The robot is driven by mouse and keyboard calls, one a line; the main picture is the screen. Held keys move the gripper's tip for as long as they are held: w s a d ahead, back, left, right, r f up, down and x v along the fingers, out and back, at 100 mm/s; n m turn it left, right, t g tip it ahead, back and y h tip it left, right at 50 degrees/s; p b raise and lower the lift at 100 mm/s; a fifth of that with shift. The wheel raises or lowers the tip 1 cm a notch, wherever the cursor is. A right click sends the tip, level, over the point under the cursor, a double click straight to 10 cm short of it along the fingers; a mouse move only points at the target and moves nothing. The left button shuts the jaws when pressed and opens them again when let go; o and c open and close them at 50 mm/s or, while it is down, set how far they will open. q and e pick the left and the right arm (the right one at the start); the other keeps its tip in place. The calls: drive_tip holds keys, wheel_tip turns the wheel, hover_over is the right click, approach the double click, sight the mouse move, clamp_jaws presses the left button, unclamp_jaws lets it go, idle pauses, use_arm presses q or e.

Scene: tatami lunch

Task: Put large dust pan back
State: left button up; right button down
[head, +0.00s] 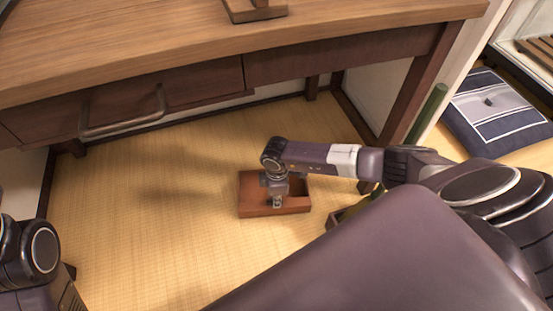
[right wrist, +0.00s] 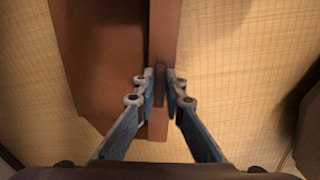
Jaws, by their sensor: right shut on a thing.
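The large dust pan (head: 248,190) is a reddish-brown wooden box-like pan, seen over the tatami under the desk, in the middle of the head view. My right gripper (head: 276,202) points down at it and is shut on one of its walls. In the right wrist view, the fingers (right wrist: 161,88) lie on either side of that narrow brown wall, and the pan's broad face (right wrist: 105,60) extends to the upper left. I cannot tell whether the pan touches the floor. Part of my left arm shows at lower left, but its gripper is not in view.
A wooden desk (head: 180,40) with a drawer handle (head: 123,112) stands above and behind the pan. A green pole (head: 427,112) leans by the desk's right leg. A blue-and-white cushion (head: 497,112) lies at upper right. The tatami (head: 120,210) left of the pan is clear.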

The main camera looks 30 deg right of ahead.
drive_tip(key=shift+f, duration=0.2)
drive_tip(key=c, duration=1.9)
unclamp_jaws()
drive_tip(key=shift+c, duration=0.2)
drive_tip(key=shift+r, duration=0.15)
